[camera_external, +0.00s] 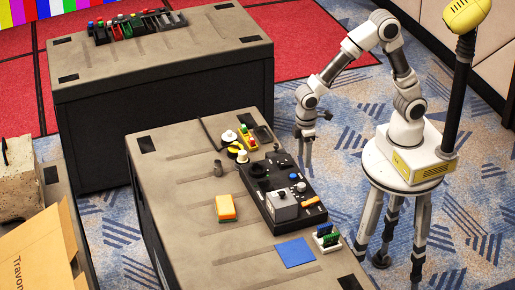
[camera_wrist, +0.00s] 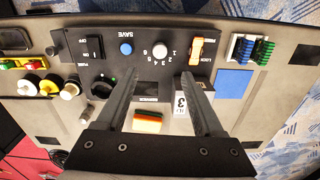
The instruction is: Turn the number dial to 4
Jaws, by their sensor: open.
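The number dial (camera_wrist: 160,50) is a small round white knob on a black control panel (camera_wrist: 75,50). Printed numbers curve beside it in the wrist view; which one it points to is too small to tell. In the external view the white dial (camera_external: 301,187) sits near the panel's right edge. My gripper (camera_wrist: 160,76) is open and empty, its fingers reaching toward the panel on either side of the dial in the picture. In the external view my gripper (camera_external: 305,158) hangs beyond the panel, apart from it.
A blue SAVE button (camera_wrist: 126,48) and an orange LOCK switch (camera_wrist: 196,50) flank the dial. A grey box (camera_external: 283,207) stands on the panel. An orange-yellow sponge (camera_external: 226,208) and blue square (camera_external: 295,252) lie on the table.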

